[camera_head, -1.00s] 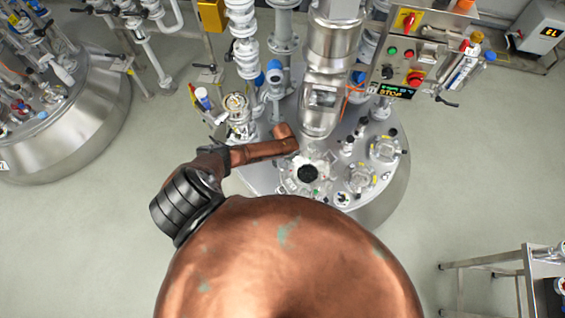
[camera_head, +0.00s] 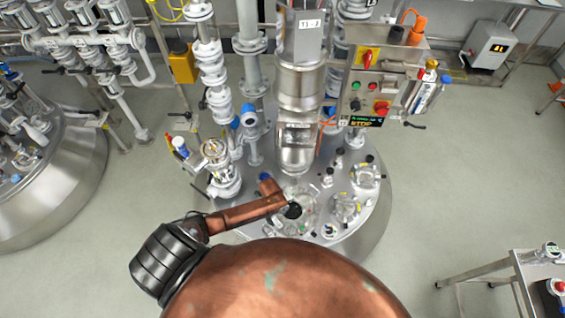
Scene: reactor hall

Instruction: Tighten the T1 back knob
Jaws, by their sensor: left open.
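A large black knob (camera_head: 293,210) sits on a clear port near the lid's front. Several smaller black knobs, such as one on the right (camera_head: 328,176), stand farther back on the lid. I cannot tell which is the back knob. My copper left gripper (camera_head: 278,195) is open and reaches over the lid from the left. Its end lies just beside the large black knob in the picture. I cannot tell if they touch. My right gripper is out of view.
A control panel (camera_head: 378,85) with a red button hangs behind the lid on the right. White pipes (camera_head: 210,75) and a steel column (camera_head: 302,85) rise at the back. A metal cart (camera_head: 520,270) stands at lower right. The floor around is clear.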

